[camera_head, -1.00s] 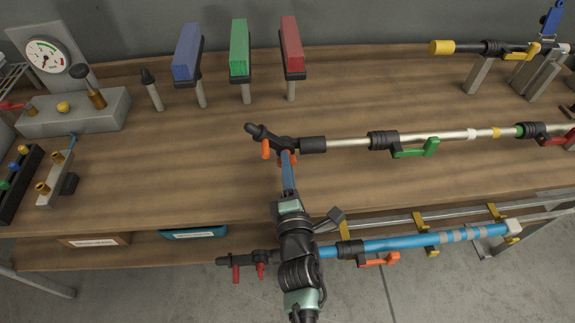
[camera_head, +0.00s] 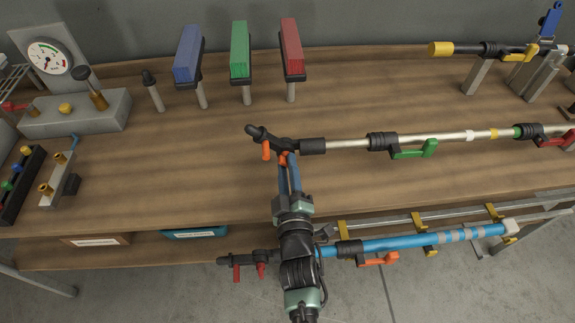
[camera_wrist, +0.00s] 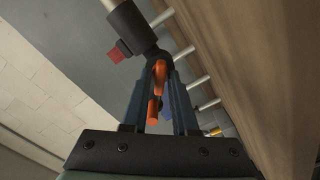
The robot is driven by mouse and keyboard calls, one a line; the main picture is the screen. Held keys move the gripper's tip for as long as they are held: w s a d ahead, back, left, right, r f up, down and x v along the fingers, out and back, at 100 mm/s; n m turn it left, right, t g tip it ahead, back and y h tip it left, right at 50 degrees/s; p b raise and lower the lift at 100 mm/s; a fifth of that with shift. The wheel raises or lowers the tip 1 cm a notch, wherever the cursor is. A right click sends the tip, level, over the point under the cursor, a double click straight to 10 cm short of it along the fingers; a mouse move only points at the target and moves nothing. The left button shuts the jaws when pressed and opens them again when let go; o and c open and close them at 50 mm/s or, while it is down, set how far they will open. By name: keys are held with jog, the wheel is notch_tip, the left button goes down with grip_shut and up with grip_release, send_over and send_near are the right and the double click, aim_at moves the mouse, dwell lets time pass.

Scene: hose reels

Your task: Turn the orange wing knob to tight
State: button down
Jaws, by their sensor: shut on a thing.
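The orange wing knob (camera_head: 283,158) sits under the black fitting at the left end of a silver pole, just right of an orange trigger-like part (camera_head: 266,150). My gripper (camera_head: 288,162) reaches up from below with its two blue fingers on the knob. In the wrist view my gripper (camera_wrist: 160,88) has its fingers on either side of the orange knob (camera_wrist: 159,72), shut on it. A second orange part (camera_wrist: 153,110) hangs nearer the camera. The knob is partly hidden by the fingers. No tight marking is legible.
The silver pole (camera_head: 350,142) runs right, with a green lever (camera_head: 415,150) on it. A blue pole (camera_head: 420,240) with an orange lever (camera_head: 379,260) lies below, close to my arm. Blue, green and red blocks (camera_head: 240,48) stand behind. The wooden bench (camera_head: 190,150) left of the knob is clear.

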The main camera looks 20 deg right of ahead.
jog(key=m+p, duration=0.1)
jog(key=m, duration=0.4)
jog(key=shift+m, duration=0.3)
jog(key=shift+m+p, duration=0.5)
jog(key=shift+m, duration=1.7)
jog(key=c, duration=0.9)
grip_release()
jog(key=b+v, duration=0.1)
jog(key=v, duration=1.2)
